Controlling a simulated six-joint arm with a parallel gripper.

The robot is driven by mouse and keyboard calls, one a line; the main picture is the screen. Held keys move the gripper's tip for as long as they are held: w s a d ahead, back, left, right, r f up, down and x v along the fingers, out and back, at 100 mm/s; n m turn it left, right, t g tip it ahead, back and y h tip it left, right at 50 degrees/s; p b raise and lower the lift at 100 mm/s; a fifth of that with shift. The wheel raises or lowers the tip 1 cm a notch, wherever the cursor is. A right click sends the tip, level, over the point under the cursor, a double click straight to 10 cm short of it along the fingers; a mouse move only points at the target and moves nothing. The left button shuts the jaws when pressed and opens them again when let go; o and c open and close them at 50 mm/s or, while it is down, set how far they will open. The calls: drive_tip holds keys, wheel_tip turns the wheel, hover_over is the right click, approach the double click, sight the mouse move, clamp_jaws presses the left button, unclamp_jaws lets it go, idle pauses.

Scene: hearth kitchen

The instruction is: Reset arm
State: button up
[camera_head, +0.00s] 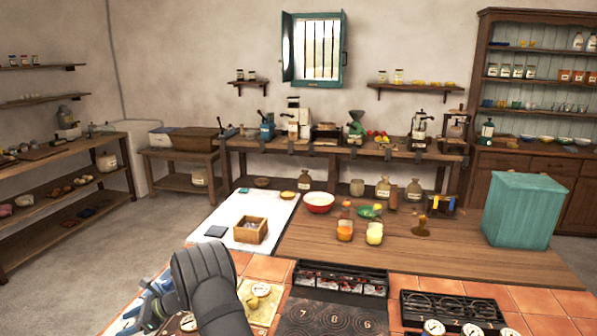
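My arm, dark grey, rises from the bottom edge in the lower left of the head view and bends over the tiled counter (278,270). My gripper (150,302), with grey and blue parts, appears to be at its left side, low over the counter's left end. Its fingers are small and partly hidden by the arm, so I cannot tell whether they are open or shut, or whether they hold anything.
Behind the arm are a white board (262,212) with a wooden box (250,231), and a wooden worktop (400,256) with a red bowl (319,203), jars and a teal box (519,210). A black grill (340,279) and gas burner (456,306) lie right of the arm.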

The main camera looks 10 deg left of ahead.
drive_tip(key=shift+m+t+y, duration=0.6)
drive_tip(key=shift+m+t, duration=2)
drive_tip(key=shift+t, duration=0.3)
drive_tip(key=v, duration=0.7)
drive_tip(key=shift+d, duration=0.2)
